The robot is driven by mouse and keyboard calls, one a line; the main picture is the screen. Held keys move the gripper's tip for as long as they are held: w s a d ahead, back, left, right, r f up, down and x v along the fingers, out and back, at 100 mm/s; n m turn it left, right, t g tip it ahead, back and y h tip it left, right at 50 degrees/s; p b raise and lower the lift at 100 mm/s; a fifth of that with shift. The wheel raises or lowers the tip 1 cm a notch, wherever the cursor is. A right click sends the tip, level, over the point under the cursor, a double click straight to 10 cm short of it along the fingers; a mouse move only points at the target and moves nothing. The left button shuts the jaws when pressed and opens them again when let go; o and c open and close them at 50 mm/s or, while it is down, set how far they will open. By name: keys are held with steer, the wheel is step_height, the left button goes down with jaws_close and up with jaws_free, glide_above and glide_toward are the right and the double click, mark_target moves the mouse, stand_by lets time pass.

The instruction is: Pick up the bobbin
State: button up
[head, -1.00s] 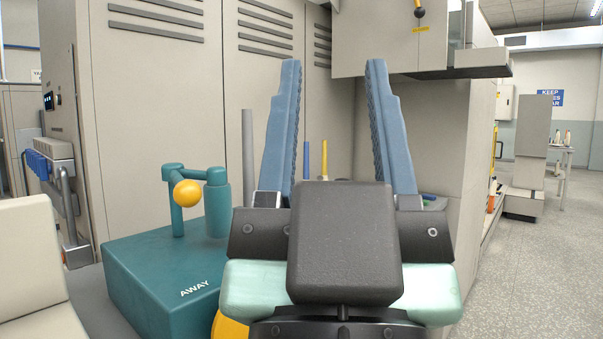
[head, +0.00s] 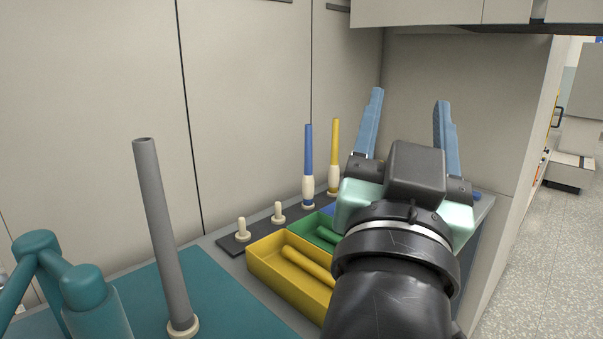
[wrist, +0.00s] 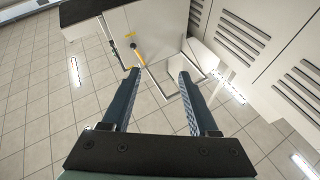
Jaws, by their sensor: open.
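In the head view a blue bobbin (head: 308,152) and a yellow bobbin (head: 335,148) stand upright on a dark peg strip (head: 230,244). Another yellow bobbin (head: 308,265) lies in a yellow tray (head: 280,285). Which one the task means, I cannot tell. My gripper (head: 407,98) points upward to the right of the upright bobbins, its two blue fingers wide apart and nothing between them.
A green tray (head: 314,232) sits behind the yellow one, partly hidden by my arm. Two bare pegs (head: 241,229) stand on the strip. A tall grey post (head: 160,230) and a teal fixture (head: 85,290) stand at left. A cabinet (head: 440,12) overhangs the right side.

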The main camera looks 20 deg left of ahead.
steer(key=w+a+r+m+g+y+p, duration=0.1)
steer(key=w+a+g+p, duration=0.25)
steer(key=p, duration=0.35)
steer(key=w+a+r+g+p, duration=0.2)
steer(key=a+g+p, duration=0.1)
steer(key=a+p, duration=0.3)
steer(key=m+g+h+p, duration=0.35)
steer(key=g+p, duration=1.05)
steer(key=p, duration=2.3)
glide_toward(139, 140)
steer(key=x, duration=0.2)
steer(key=shift+n+t, duration=0.25)
steer(key=shift+n, duration=0.2)
steer(key=b+x, duration=0.5)
steer(key=shift+s+a, duration=0.2)
steer(key=shift+a, duration=0.05)
steer(key=shift+w+f+p, duration=0.1)
steer(key=shift+f+p, duration=0.2)
steer(key=shift+p, duration=0.05)
steer(key=shift+w+d+f, duration=0.1)
steer(key=shift+w+f, duration=0.05)
steer(key=shift+f, duration=0.45)
steer(key=shift+w+d+f+p, duration=0.1)
steer(key=shift+d+f+p, duration=0.15)
steer(key=shift+f+p, duration=0.4)
steer(key=shift+p+x, duration=0.75)
steer(key=shift+x, duration=1.2)
